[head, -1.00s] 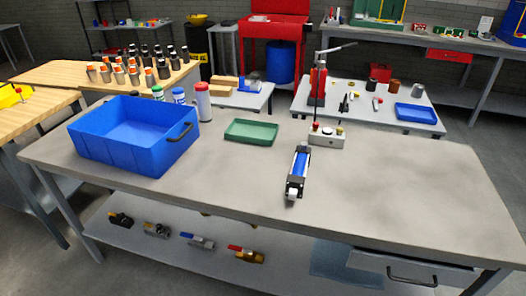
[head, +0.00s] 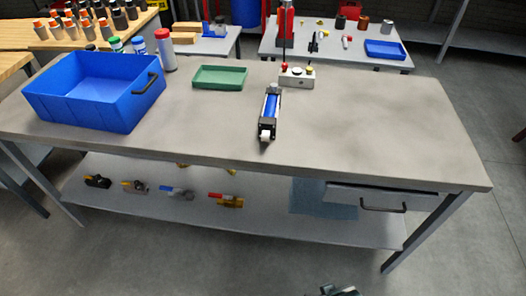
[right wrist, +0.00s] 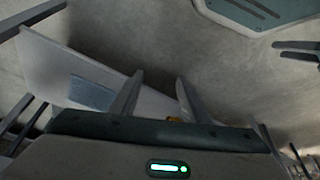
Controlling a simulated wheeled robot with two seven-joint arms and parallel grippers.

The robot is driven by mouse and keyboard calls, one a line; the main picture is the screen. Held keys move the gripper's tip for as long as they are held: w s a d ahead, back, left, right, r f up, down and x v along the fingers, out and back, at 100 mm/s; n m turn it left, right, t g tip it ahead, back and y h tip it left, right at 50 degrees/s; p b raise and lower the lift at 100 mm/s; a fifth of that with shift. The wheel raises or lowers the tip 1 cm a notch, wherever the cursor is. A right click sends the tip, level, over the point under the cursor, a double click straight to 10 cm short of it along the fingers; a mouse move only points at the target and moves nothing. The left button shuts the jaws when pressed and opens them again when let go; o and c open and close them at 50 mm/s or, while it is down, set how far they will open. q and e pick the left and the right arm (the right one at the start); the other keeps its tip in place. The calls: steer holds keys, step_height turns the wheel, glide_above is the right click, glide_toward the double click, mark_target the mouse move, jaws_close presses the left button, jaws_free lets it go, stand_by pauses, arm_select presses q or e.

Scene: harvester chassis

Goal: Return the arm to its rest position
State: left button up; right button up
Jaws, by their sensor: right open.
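My right gripper (right wrist: 158,95) is open and empty in the right wrist view, its two fingers apart with the floor and the bench's lower part beyond them. In the head view a small dark piece of my arm (head: 338,290), which looks like the right gripper, shows at the bottom edge, in front of the bench and clear of it. My left gripper cannot be made out.
The grey workbench (head: 390,135) carries a blue bin (head: 85,100), a green tray (head: 220,77), a blue cylinder (head: 270,115) and a small button box (head: 297,76). Several valves lie on its lower shelf (head: 275,222). A drawer (head: 380,200) is at right. Floor in front is clear.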

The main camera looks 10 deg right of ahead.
steer(key=s+a+f, duration=0.1)
steer(key=s+f, duration=0.2)
steer(key=f, duration=0.9)
steer(key=s+a+f+t+y, duration=0.1)
steer(key=s+f, duration=0.2)
steer(key=f, duration=0.9)
steer(key=shift+s+f+n+t, duration=0.15)
steer(key=shift+s+n+t, duration=0.05)
steer(key=shift+n+t, duration=0.1)
